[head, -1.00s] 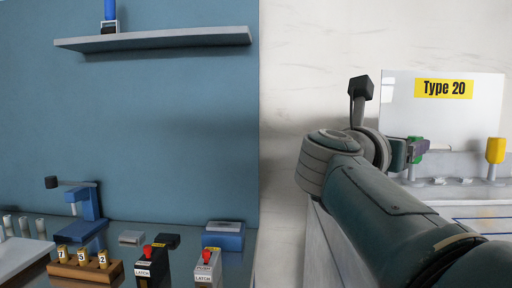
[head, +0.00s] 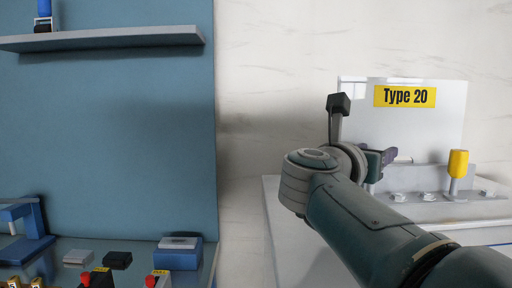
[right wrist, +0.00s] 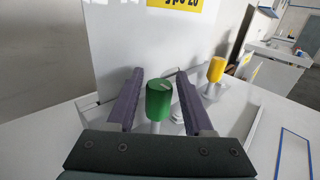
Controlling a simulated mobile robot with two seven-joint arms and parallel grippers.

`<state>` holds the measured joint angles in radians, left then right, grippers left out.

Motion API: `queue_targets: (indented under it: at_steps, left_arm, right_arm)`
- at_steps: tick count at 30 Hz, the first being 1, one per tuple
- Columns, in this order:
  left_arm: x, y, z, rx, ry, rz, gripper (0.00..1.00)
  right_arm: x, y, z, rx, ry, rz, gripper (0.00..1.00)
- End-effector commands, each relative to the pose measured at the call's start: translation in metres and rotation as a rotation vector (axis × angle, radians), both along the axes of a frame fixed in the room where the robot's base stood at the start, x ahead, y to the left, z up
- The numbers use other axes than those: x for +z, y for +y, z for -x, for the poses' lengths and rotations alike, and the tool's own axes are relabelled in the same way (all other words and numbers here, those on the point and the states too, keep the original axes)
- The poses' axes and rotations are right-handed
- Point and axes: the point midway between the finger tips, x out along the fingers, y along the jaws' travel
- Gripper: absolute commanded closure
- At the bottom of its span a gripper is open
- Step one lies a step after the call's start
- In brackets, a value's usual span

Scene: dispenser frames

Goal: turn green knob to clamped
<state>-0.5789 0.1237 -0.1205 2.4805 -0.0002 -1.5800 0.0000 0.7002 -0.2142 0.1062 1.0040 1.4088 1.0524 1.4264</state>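The green knob (right wrist: 160,101) is an upright cylinder on a pale post in the right wrist view. My right gripper (right wrist: 160,76) is open, with one purple finger on each side of the knob. A gap shows between the knob and each finger. In the head view the right gripper (head: 386,156) is at the grey fixture below the Type 20 panel, and the green knob is hidden there. No marking for clamped can be read. My left gripper is out of view.
A yellow knob (head: 458,164) stands to the right of my gripper; it also shows in the wrist view (right wrist: 216,70). The white Type 20 panel (head: 440,125) rises behind. A blue-walled bench with red-topped latch boxes is at the left.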

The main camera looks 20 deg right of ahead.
Motion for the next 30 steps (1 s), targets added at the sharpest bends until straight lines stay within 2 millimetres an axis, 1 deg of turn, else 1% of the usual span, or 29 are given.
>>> queue_targets:
  at_steps: [1, 2, 13, 23, 26, 30]
  left_arm:
    - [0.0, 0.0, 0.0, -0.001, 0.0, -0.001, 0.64]
    - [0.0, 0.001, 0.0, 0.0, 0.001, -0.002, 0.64]
    - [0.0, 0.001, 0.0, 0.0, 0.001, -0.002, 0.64]
    - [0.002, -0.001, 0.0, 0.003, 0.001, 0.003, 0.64]
    - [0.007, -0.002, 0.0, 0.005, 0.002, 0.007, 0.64]
    - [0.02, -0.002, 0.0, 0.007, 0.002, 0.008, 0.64]
  right_arm:
    - [0.0, 0.0, 0.0, 0.0, 0.0, 0.0, 0.55]
    - [0.0, 0.0, 0.0, 0.0, 0.0, 0.0, 0.58]
    - [0.0, 0.0, 0.0, -0.001, 0.0, 0.0, 1.0]
    - [0.001, 0.0, 0.0, 0.007, 0.001, -0.001, 1.0]
    - [0.001, -0.001, 0.0, 0.028, 0.001, -0.002, 1.0]
    - [0.002, -0.001, 0.0, 0.088, 0.003, -0.004, 1.0]
